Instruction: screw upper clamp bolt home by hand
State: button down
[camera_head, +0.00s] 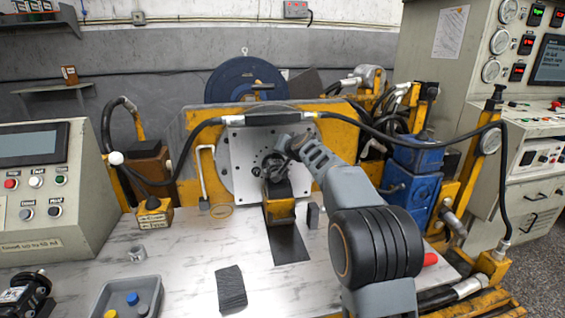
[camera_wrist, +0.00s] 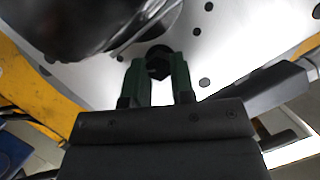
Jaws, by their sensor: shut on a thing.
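In the wrist view, my gripper (camera_wrist: 158,82) has its two green fingers shut on a dark bolt (camera_wrist: 158,65), the upper clamp bolt by its place. The bolt sits between the fingertips, close against the bright metal plate (camera_wrist: 235,45); how deep it is seated is hidden. A large dark rounded body (camera_wrist: 70,25), likely the motor, fills the upper left beside the fingers. In the head view, my arm reaches to the perforated plate (camera_head: 245,150), and the motor (camera_head: 275,165) is in front of it. My fingers and the bolt are hard to make out there.
A yellow stand (camera_head: 277,210) is below the motor on the marbled table (camera_head: 180,255). A black hose (camera_head: 190,140) arcs across the plate's top. A grey tray (camera_head: 98,300) with coloured caps and a dark block (camera_head: 231,288) are on the table. Blue valves (camera_head: 415,175) are at right.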

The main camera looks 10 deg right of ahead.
jog(key=m+y+b, duration=0.1)
jog(key=m+b, duration=0.1)
jog(key=b, duration=0.1)
jog(key=m+y+b, duration=0.1)
jog(key=b, duration=0.1)
jog(key=shift+d+f+m+t+b, duration=0.2)
jog(key=shift+f+m+t+b, duration=0.2)
jog(key=shift+r+m+t+y+b, duration=0.1)
jog(key=shift+m+t+y+b, duration=0.25)
jog(key=shift+m+b, duration=0.55)
jog(key=c, duration=1)
grip_release()
jog(key=shift+o, duration=0.2)
